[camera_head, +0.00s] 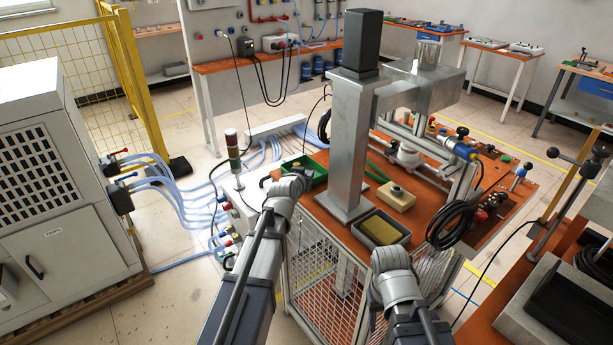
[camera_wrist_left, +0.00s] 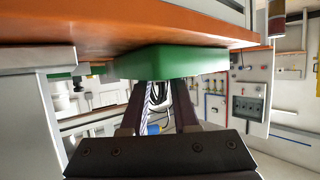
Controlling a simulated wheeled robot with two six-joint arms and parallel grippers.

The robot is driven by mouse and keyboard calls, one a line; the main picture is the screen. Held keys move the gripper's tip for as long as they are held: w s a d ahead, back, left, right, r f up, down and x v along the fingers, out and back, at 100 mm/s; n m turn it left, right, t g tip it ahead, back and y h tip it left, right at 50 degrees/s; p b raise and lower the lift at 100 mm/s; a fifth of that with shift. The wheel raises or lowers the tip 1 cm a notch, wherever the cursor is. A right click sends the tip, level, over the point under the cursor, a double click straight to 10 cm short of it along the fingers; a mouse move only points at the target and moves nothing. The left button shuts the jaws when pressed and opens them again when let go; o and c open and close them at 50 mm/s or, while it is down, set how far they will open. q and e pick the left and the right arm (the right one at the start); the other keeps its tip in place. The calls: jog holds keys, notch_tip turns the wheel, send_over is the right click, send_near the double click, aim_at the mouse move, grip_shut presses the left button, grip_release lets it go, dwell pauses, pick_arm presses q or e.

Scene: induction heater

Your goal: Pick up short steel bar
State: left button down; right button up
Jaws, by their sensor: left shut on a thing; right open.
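My left gripper (camera_head: 290,178) is at the near left side of the green tray (camera_head: 318,170) on the orange bench. In the left wrist view the dark fingers (camera_wrist_left: 162,100) run to the green tray (camera_wrist_left: 178,62), with a gap between them. Their tips are hidden at the tray. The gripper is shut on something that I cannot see. No short steel bar can be made out in either view. My right wrist (camera_head: 392,262) is at the bench's near edge, below the grey box (camera_head: 381,231). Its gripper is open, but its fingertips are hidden.
A steel column (camera_head: 346,150) stands on the orange bench (camera_head: 420,222), right of the green tray. A cream block (camera_head: 395,197) lies beyond the grey box. A black cable coil (camera_head: 452,225) hangs at the right. A signal lamp (camera_head: 233,152) stands left of the bench.

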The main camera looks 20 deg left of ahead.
pick_arm(q)
jog(key=shift+r, duration=0.15)
notch_tip(320, 180, up, 10)
jog(key=p, duration=1)
jog(key=shift+s+d, duration=0.1)
